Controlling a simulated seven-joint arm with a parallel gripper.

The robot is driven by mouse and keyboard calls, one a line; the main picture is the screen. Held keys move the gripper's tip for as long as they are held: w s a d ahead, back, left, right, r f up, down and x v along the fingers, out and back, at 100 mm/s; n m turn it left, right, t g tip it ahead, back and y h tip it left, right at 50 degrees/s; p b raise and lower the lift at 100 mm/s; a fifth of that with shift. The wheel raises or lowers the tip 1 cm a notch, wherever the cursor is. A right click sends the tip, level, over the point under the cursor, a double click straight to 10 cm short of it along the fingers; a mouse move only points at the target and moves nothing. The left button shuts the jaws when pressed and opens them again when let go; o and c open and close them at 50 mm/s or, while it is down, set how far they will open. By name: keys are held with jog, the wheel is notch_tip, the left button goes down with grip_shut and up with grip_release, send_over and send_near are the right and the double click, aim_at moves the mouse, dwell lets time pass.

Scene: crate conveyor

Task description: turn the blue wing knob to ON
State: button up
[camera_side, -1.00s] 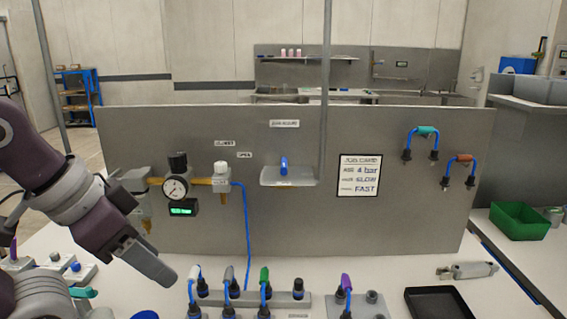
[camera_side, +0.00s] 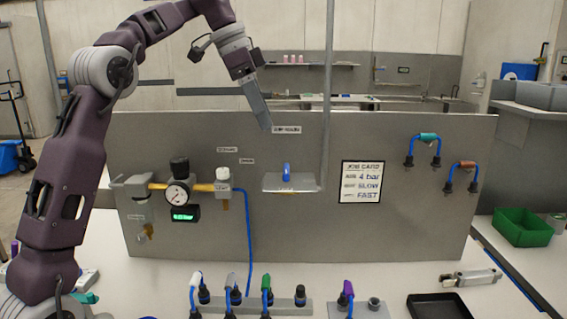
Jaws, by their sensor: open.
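The blue wing knob (camera_side: 286,172) stands upright on a small grey plate (camera_side: 300,187) at the middle of the grey panel. Its ON and OFF marks are too small to read. My gripper (camera_side: 265,127) points down in front of the panel's top edge, above and a little left of the knob, and apart from it. Its jaws are narrow and seen edge-on, with nothing visible held between them.
A grey post (camera_side: 328,90) rises just right of the knob. A regulator with a gauge (camera_side: 178,193) and a blue hose (camera_side: 248,240) sits to the left. Several hose plugs line the table's front. A job card (camera_side: 362,182) hangs to the right.

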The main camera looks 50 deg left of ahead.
aim_at(286, 168)
jog(key=shift+m, duration=0.6)
jog(key=x, duration=0.4)
jog(key=a+x, duration=0.1)
jog(key=x, duration=0.3)
jog(key=w+x, duration=0.1)
jog(key=x, duration=0.4)
jog(key=shift+a, duration=0.3)
jog(key=shift+c, duration=0.2)
jog(key=shift+r, duration=0.1)
jog(key=c, duration=1.1)
